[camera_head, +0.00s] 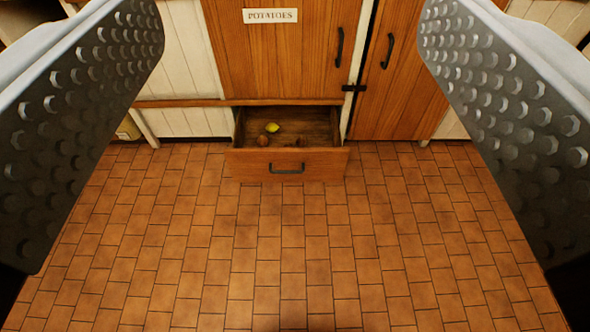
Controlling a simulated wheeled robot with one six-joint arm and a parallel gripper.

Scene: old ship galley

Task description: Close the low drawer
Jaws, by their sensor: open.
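The low drawer (247,165) is a wooden drawer at floor level, below the cabinet door with the POTATOES sign. It is pulled out towards me, with its inside showing. Its front has a dark bar handle (287,168). A yellow lemon-like item (271,127) and a brown round item (262,140) lie inside. My gripper (290,200) is open and empty, its two studded jaws wide apart at the left and right sides of the view. The drawer shows between them, farther away, and neither jaw touches it.
The POTATOES door (290,60) above the drawer and the wooden door (410,80) to its right are shut, each with a dark handle. A dark latch (354,88) sits between them. The tiled floor (290,260) before the drawer is clear.

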